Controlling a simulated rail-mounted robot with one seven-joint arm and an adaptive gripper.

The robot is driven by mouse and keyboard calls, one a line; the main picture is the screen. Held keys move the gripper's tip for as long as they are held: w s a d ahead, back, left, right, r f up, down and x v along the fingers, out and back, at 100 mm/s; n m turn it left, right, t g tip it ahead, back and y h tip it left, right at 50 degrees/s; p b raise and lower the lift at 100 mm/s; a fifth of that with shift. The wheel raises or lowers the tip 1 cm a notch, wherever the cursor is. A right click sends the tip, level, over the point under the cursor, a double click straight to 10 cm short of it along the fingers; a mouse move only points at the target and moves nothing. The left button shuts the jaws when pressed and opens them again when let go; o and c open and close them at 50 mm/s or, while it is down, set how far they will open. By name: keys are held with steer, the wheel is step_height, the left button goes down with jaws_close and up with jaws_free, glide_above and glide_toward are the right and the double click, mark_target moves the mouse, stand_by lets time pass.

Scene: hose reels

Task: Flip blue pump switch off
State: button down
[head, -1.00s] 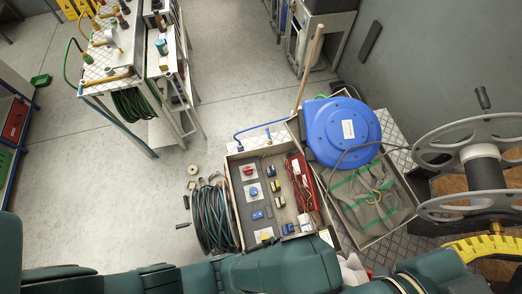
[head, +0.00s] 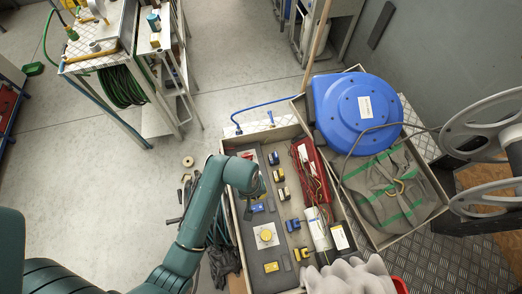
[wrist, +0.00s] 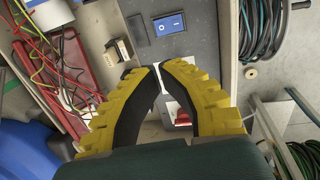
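A control panel (head: 250,225) in the open box carries several switches.
A yellow knob (head: 266,235) sits on the panel nearer me. Small blue and yellow switches and a red tray of wires (head: 311,170) lie to the right. A blue hose reel (head: 355,110) stands behind on the right. A coiled hose (wrist: 262,28) is beside the box.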

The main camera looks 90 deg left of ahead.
mark_target(261, 203)
steer(key=f+b, duration=0.1)
steer(key=f, duration=0.3)
steer(key=w+f+b, duration=0.1)
steer(key=f, duration=0.4)
steer(key=f+b, duration=0.1)
steer(key=f, duration=0.3)
steer(key=shift+w+a+f, duration=0.2)
steer(key=shift+w+f, duration=0.2)
